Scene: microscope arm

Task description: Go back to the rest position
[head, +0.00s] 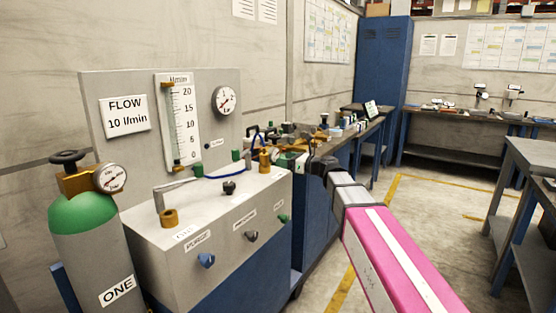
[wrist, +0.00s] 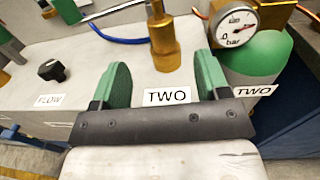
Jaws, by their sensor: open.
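My gripper (wrist: 162,72) is open in the wrist view, its two green finger pads apart. Nothing is held between them. A brass fitting (wrist: 164,48) on the bench unit's top stands between and beyond the pads, with a "TWO" label (wrist: 167,96) in front of it. I cannot tell whether the pads touch anything. In the head view my pink and white arm reaches in from the lower right, and my gripper (head: 298,163) is at the far right end of the grey bench unit (head: 225,195), small and partly hidden.
A green cylinder marked "TWO" (wrist: 262,60) with a gauge (wrist: 236,25) stands close on the right in the wrist view. Cylinder "ONE" (head: 85,220) and the flow panel (head: 200,125) are at left in the head view. Open floor (head: 420,215) lies right of the benches.

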